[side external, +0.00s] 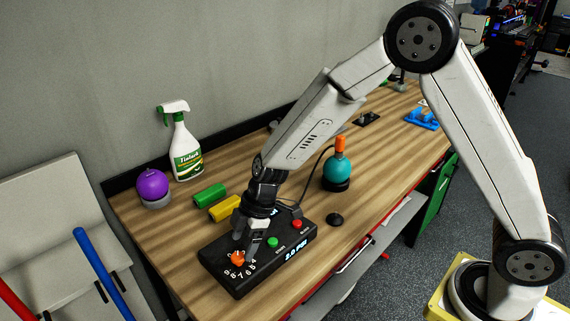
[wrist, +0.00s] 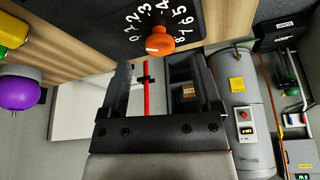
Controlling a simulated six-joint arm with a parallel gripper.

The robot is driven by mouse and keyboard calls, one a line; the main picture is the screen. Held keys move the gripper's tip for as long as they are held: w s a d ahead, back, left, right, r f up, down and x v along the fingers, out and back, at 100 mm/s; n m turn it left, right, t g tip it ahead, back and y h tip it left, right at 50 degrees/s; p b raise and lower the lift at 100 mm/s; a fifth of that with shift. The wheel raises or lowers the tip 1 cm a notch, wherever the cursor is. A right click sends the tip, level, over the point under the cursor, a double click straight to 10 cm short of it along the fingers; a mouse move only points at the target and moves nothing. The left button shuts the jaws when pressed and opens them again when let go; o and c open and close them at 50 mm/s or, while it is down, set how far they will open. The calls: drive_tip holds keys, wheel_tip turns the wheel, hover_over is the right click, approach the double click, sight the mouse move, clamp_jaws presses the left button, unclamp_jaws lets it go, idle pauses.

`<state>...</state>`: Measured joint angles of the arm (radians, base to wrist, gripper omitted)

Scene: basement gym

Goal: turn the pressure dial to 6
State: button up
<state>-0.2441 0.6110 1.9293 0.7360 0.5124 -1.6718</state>
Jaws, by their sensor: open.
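The pressure dial is an orange knob (side external: 237,258) at the front left of a black control box (side external: 215,259), with white numerals beside it. In the wrist view the knob (wrist: 160,42) sits at the top centre, with numerals 0 to 8 around it. A pale mark shows on its face; I cannot tell exactly which numeral it points to. My gripper (side external: 248,248) is low over the box, close to the knob. In the wrist view my gripper (wrist: 163,68) is open, with its two fingers apart and nothing between them; the knob appears just beyond the fingertips.
The box also has a green button (side external: 272,242), a red button (side external: 297,224) and a lit display (side external: 296,253). Green and yellow blocks (side external: 210,195), a purple ball (side external: 152,184), a spray bottle (side external: 186,150) and a teal flask-like object (side external: 338,170) stand behind it.

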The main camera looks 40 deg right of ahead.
sight(238, 256)
drive_tip(key=shift+x, duration=1.5)
clamp_jaws()
drive_tip(key=shift+m, duration=0.3)
drive_tip(key=m+t, duration=0.1)
drive_tip(key=m, duration=0.2)
drive_tip(key=shift+s+a+h, duration=0.1)
drive_tip(key=shift+h, duration=0.2)
drive_tip(key=shift+m+t+h, duration=0.3)
drive_tip(key=shift+m+t, duration=0.3)
drive_tip(key=shift+m, duration=0.8)
drive_tip(key=shift+a+m, duration=0.1)
drive_tip(key=shift+m, duration=0.6)
